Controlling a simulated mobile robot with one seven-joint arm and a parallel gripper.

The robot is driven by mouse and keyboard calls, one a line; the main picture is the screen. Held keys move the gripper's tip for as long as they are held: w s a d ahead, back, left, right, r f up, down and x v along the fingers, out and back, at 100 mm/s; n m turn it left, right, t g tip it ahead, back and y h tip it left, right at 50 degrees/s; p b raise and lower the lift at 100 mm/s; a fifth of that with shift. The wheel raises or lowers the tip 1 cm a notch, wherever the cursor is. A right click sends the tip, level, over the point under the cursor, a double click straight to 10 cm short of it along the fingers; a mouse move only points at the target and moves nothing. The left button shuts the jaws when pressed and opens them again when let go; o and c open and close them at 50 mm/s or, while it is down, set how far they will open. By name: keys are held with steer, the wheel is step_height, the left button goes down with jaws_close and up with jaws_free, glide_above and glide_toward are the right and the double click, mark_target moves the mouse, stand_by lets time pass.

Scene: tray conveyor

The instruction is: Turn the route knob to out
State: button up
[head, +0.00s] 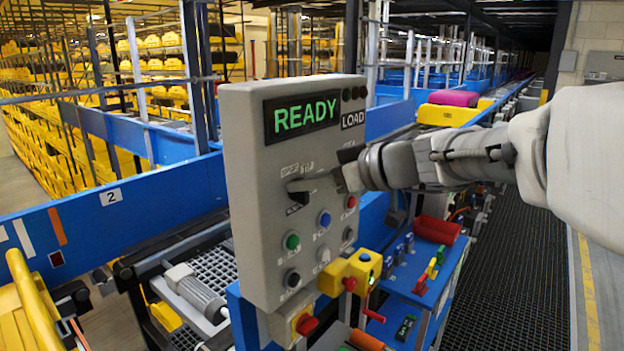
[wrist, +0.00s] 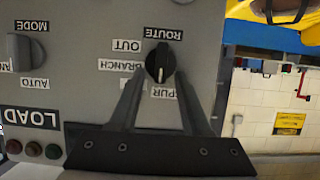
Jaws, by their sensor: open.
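The route knob (wrist: 160,62) is a black round selector on the grey control panel (head: 262,225). The wrist view shows it upside down, with OUT and BRANCH labels beside it and SPUR below it. Its white pointer mark points down in that view, towards SPUR. My gripper (wrist: 161,76) is open, its two fingers on either side of the knob's lower part. I cannot tell if they touch it.
The panel carries a green READY display (head: 302,115), a LOAD sign (head: 352,119) and several coloured buttons below the knob. The mode knob (wrist: 20,52) sits beside the route knob. A yellow box (head: 360,272) juts out by the panel's lower right edge.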

mark_target(317, 196)
steer(key=shift+c, duration=0.3)
jaws_close()
steer(key=shift+d+f+b, duration=0.1)
steer(key=shift+b, duration=0.2)
steer(key=shift+w+d+f+m+g+y+b, duration=0.45)
steer(key=shift+m+y+b, duration=0.9)
steer(key=shift+m, duration=1.9)
steer(key=shift+w+a+f+m+g+y+b, duration=0.2)
steer(key=shift+f+m+y+b, duration=0.8)
steer(key=shift+m, duration=2.2)
steer(key=shift+w+d+f+m+g+y+b, duration=0.35)
steer(key=shift+m+y+b, duration=1.3)
steer(key=shift+m, duration=1.6)
steer(key=shift+s+a+r+y, duration=0.1)
steer(key=shift+s+r+y, duration=0.1)
steer(key=shift+y, duration=0.1)
